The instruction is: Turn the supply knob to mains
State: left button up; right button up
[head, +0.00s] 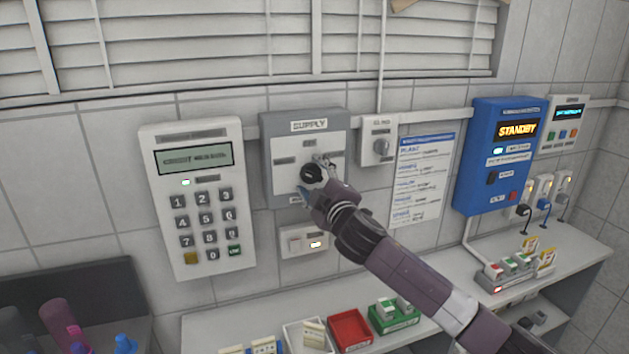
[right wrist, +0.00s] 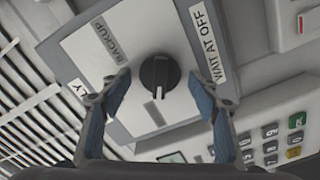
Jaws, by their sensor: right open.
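The grey supply box (head: 337,118) hangs on the tiled wall. Its round black knob (head: 312,173) also shows in the right wrist view (right wrist: 160,72), with its white pointer mark toward the bottom of that picture. In that view a BACKUP label (right wrist: 106,36) lies up left of the knob and a WAIT AT OFF label (right wrist: 207,45) to its right; another label below is too faint to read. My right gripper (head: 314,180) is in front of the box, open and empty; its blue fingers (right wrist: 162,88) stand on either side of the knob, seemingly apart from it.
A keypad panel (head: 190,258) is left of the box and a small switch box (head: 379,140) is right. A switch plate (head: 295,242) sits below. A blue STANDBY unit (head: 485,195) hangs farther right. Trays, including a red one (head: 350,328), stand on the shelf below.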

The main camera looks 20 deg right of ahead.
jog(key=s, duration=1.2)
jog(key=shift+d, duration=0.2)
